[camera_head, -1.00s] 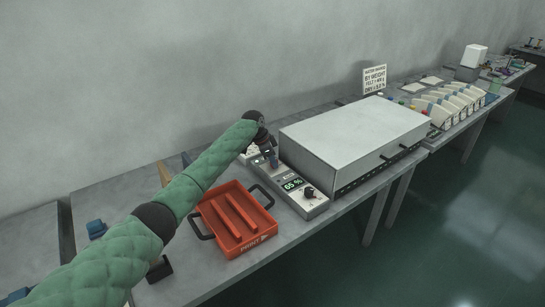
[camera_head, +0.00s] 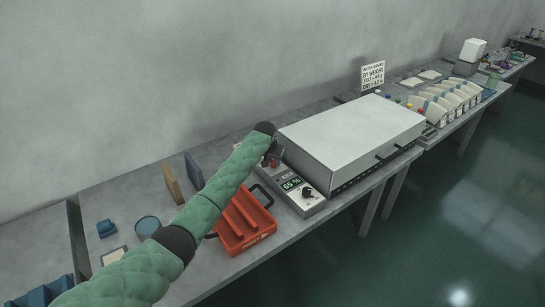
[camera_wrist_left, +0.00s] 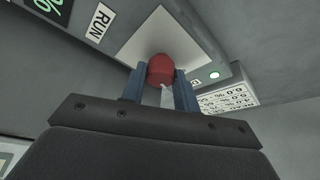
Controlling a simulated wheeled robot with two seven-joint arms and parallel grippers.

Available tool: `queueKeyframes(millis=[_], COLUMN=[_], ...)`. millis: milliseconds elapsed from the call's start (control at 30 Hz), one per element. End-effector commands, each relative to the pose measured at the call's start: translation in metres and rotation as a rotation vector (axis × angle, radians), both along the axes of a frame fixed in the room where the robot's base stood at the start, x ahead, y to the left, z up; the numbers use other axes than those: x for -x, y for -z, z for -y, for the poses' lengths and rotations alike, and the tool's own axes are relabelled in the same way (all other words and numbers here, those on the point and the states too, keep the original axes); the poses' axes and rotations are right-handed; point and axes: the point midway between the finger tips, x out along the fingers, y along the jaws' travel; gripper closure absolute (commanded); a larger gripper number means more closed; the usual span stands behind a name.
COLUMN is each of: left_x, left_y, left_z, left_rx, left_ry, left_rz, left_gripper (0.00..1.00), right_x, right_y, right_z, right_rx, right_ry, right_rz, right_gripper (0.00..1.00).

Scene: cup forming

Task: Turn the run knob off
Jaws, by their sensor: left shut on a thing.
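The control panel (camera_head: 318,205) stands in front of the grey box machine, with a lit green display (camera_head: 291,184) and a black knob (camera_head: 308,192). In the left wrist view, a red knob (camera_wrist_left: 160,68) sits on a pale plate beside a RUN label (camera_wrist_left: 100,23). My left gripper (camera_wrist_left: 160,85) is shut on the red knob, one blue finger at each side. In the head view the left gripper (camera_head: 272,157) is at the far end of the panel, its fingers mostly hidden. My right gripper is in neither view.
The grey box machine (camera_head: 350,130) stands right of the panel. An orange tray (camera_head: 262,237) with dark handles lies in front of it, partly behind my left arm. A printed sign (camera_head: 373,74) stands behind. A small lit lamp (camera_wrist_left: 214,75) is near the knob.

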Motion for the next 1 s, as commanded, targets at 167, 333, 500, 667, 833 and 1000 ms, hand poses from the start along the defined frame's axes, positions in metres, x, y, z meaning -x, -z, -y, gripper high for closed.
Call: queueKeyframes(millis=[167,333,500,667,833,1000], left_x=[0.000,-0.001,-0.001,-0.001,-0.001,-0.001], left_y=[-0.003,-0.003,-0.003,-0.002,-0.002,-0.002], left_z=[0.002,0.002,0.002,0.002,0.002,0.002], left_rx=[0.002,0.002,0.001,0.001,0.001,0.002], left_ry=[-0.116,-0.196,-0.240,-0.258,-0.260,-0.260], left_rz=[0.001,0.002,0.004,0.004,0.004,0.004], left_gripper=[0.92,0.92,0.92,0.92,0.92,0.92], right_x=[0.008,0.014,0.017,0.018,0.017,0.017], right_y=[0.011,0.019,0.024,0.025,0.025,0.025], right_z=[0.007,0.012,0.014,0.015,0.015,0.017], right_rx=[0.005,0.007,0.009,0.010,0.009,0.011], right_ry=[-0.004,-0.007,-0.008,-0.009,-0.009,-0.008], right_rz=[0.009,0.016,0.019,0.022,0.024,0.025], right_gripper=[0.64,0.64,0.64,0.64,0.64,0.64])
